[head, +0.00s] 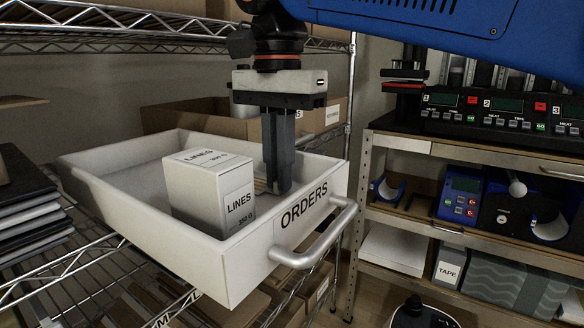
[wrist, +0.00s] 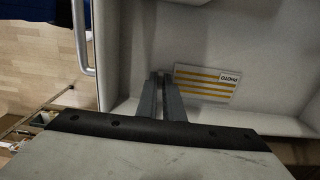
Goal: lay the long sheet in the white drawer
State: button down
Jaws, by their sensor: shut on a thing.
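The white drawer (head: 120,205), labelled ORDERS, is pulled out of the wire rack and seen from above its front. My gripper (head: 277,188) points straight down inside it, near the front right corner. In the wrist view my gripper (wrist: 162,76) is shut at the edge of a pale sheet with yellow stripes and a PHOTO label (wrist: 207,82). The sheet is inside the drawer (wrist: 225,40), low near the floor. Only a sliver of it shows beside my fingers in the head view. I cannot tell whether it touches the floor.
A white LINES box (head: 205,190) stands in the drawer left of my gripper. The drawer's metal handle (head: 318,240) juts out in front. Dark stacked folders (head: 30,205) lie at the left. A shelf with a control panel (head: 490,110) stands at the right. The drawer's back left is clear.

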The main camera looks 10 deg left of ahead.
jog(key=shift+f, duration=0.1)
jog(key=c, duration=1.9)
grip_release()
jog(key=shift+r, duration=3.9)
